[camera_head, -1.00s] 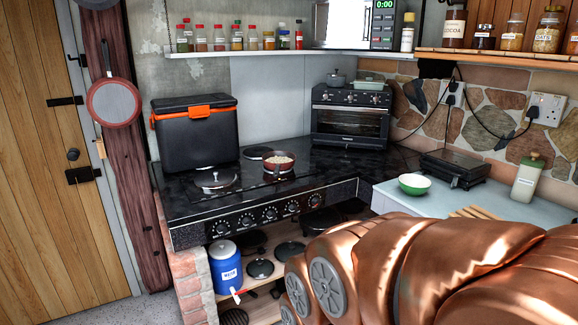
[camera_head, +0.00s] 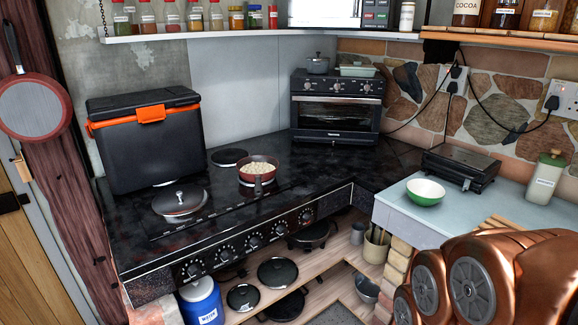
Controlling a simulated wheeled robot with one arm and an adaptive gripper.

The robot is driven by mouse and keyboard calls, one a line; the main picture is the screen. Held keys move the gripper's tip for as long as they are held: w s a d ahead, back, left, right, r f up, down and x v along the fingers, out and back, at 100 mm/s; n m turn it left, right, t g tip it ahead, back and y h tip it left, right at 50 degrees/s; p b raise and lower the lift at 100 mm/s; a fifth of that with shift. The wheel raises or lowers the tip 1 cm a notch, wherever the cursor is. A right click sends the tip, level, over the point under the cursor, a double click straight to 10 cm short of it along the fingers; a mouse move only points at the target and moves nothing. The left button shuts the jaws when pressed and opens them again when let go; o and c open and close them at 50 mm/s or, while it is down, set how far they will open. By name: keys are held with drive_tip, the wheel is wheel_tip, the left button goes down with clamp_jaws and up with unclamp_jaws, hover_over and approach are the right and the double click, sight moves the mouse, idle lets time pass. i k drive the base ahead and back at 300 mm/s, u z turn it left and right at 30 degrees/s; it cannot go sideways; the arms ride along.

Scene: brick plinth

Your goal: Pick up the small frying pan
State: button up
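A small red-brown pan (camera_head: 258,179) with pale food in it sits upright on the black stove top (camera_head: 318,165), its dark handle pointing toward me. A larger-looking red-rimmed frying pan (camera_head: 33,106) hangs by its dark handle on the wooden post at the far left. I cannot tell from the view alone which one is the named pan. Part of my copper-coloured arm fills the bottom right corner, well apart from both pans. My gripper is out of view.
A black-and-orange cool box (camera_head: 148,145) and a lidded pan (camera_head: 181,200) stand left of the small pan. A toaster oven (camera_head: 337,108) stands behind it. A green bowl (camera_head: 425,191) rests on the right counter. Shelves below hold several dark pans.

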sight(258, 169)
drive_tip(key=u, duration=0.05)
drive_tip(key=i, duration=0.65)
drive_tip(key=u, duration=0.75)
drive_tip(key=i, duration=0.5)
drive_tip(key=u, duration=0.5)
